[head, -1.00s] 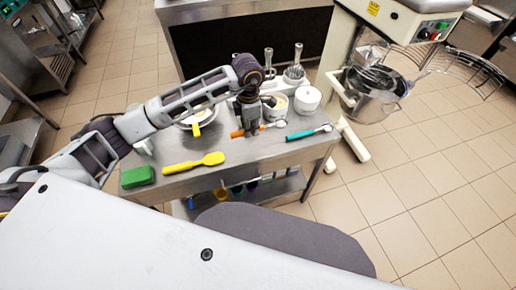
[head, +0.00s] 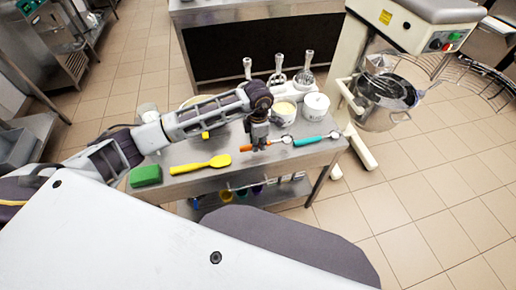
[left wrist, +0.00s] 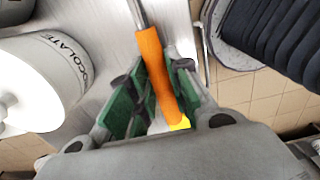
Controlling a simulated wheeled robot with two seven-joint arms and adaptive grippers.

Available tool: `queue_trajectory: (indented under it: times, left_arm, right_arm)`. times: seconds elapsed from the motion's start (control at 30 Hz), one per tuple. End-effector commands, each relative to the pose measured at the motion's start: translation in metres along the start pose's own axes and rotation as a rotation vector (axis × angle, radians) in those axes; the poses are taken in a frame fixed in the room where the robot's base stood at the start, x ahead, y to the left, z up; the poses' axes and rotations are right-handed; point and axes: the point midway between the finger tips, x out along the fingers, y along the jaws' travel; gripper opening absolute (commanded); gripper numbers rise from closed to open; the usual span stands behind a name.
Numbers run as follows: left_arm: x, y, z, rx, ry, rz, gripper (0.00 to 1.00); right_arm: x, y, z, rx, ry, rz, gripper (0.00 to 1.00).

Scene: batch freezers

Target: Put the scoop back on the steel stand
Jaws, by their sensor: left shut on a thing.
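My left gripper (head: 258,142) is low over the steel table, shut on the orange handle of a scoop (head: 246,148). The scoop's steel end points right, close to a teal-handled scoop (head: 308,140). I cannot tell whether the scoop touches the table. My right gripper is not in view.
A yellow spatula (head: 201,164) and green sponge (head: 146,175) lie at the front left. My left arm partly hides a bowl. A mixer (head: 385,95) stands right of the table.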

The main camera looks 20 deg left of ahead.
Motion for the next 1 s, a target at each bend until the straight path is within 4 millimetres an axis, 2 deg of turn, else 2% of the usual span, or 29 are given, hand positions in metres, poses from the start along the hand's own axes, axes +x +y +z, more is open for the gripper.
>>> queue_trajectory:
  times: [0.17,0.47,1.0]
  left_arm:
    - [0.008,0.0,0.0,-0.001,0.001,-0.001,0.0]
    - [0.035,0.0,0.0,0.0,-0.001,0.001,0.0]
    - [0.04,0.001,0.0,0.0,0.0,0.001,0.0]
  right_arm:
    - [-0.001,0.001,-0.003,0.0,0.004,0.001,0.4]
    - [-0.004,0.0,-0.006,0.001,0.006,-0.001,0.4]
    - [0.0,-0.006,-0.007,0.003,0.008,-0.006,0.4]
